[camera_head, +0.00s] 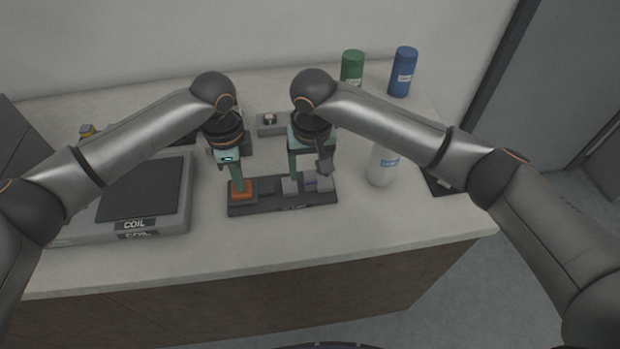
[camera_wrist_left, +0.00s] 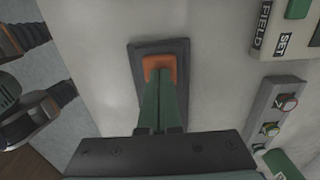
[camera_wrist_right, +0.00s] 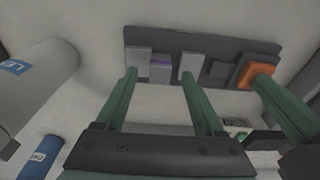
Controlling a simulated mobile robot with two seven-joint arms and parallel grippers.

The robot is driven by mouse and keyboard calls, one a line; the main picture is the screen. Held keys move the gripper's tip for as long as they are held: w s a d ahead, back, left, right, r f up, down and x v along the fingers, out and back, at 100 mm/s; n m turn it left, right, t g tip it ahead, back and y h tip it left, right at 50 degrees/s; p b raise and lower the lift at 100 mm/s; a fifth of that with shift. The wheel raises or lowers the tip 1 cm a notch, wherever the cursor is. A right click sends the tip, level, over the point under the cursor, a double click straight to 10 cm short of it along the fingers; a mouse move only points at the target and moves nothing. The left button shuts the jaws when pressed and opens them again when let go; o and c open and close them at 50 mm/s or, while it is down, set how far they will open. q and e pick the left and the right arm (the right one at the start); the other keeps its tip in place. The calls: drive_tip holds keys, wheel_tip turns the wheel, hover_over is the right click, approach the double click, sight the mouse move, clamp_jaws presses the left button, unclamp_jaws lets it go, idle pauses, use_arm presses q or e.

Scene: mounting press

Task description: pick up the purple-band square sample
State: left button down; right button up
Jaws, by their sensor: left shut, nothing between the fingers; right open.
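The purple-band square sample (camera_wrist_right: 160,68) stands in a dark rack (camera_wrist_right: 225,46) between two grey samples, at left (camera_wrist_right: 138,64) and right (camera_wrist_right: 190,66) in the right wrist view. My right gripper (camera_wrist_right: 158,76) is open, its fingertips either side of the purple-band sample in that view; contact cannot be told. In the head view the right gripper (camera_head: 308,178) is over the rack's right part, and the sample (camera_head: 311,183) is partly hidden. My left gripper (camera_head: 237,188) is shut and empty, its tips at the orange block (camera_head: 242,196) at the rack's left end; it also shows in the left wrist view (camera_wrist_left: 160,64).
A white bottle (camera_head: 381,168) stands close right of the rack. A box labelled COIL (camera_head: 176,222) is at left. Green (camera_head: 351,68) and blue (camera_head: 403,73) bottles stand at the back. A small control box (camera_head: 269,124) is behind the rack. The counter's front strip is clear.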

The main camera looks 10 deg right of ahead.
drive_tip(key=shift+f, duration=0.5)
clamp_jaws()
drive_tip(key=shift+r, duration=0.1)
idle(0.3)
